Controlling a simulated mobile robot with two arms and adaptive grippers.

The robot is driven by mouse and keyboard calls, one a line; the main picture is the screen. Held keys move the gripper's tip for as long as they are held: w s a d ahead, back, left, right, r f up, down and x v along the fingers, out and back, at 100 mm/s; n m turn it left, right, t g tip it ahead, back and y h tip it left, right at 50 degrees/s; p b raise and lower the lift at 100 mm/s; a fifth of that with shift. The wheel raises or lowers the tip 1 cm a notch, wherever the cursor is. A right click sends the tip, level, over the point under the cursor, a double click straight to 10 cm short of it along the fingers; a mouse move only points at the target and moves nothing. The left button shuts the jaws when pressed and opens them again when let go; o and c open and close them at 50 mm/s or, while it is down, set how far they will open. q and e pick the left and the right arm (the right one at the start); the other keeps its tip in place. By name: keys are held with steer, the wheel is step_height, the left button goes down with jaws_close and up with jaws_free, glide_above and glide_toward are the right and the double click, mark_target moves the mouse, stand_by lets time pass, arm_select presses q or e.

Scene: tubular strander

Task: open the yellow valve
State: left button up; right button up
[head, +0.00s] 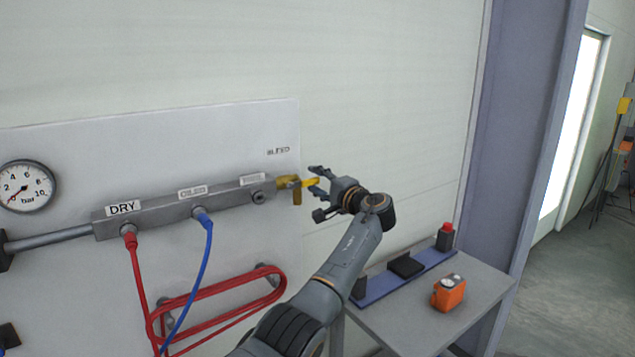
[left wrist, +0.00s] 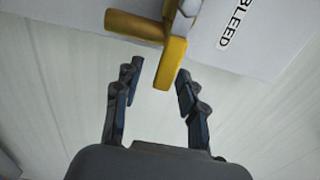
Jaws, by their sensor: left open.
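The yellow valve (head: 289,183) sits at the right end of a grey manifold bar on the wall panel, below the word BLEED. Its yellow lever (head: 311,182) points right, toward my left gripper (head: 318,189). In the left wrist view the yellow lever (left wrist: 173,62) reaches down toward the gap between the open fingers of my left gripper (left wrist: 156,88). The lever's tip is near the fingertips, with a finger on each side and clear space visible. I cannot tell whether anything touches. My right gripper is not in view.
The manifold bar (head: 160,209) carries a red hose (head: 140,280) and a blue hose (head: 206,265). A pressure gauge (head: 26,187) is at left. A grey table (head: 400,315) at right holds an orange device (head: 449,293) and a blue rack (head: 428,263).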

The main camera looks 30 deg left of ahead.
arm_select(q)
steer(key=v, duration=1.2)
steer(key=shift+w, duration=0.1)
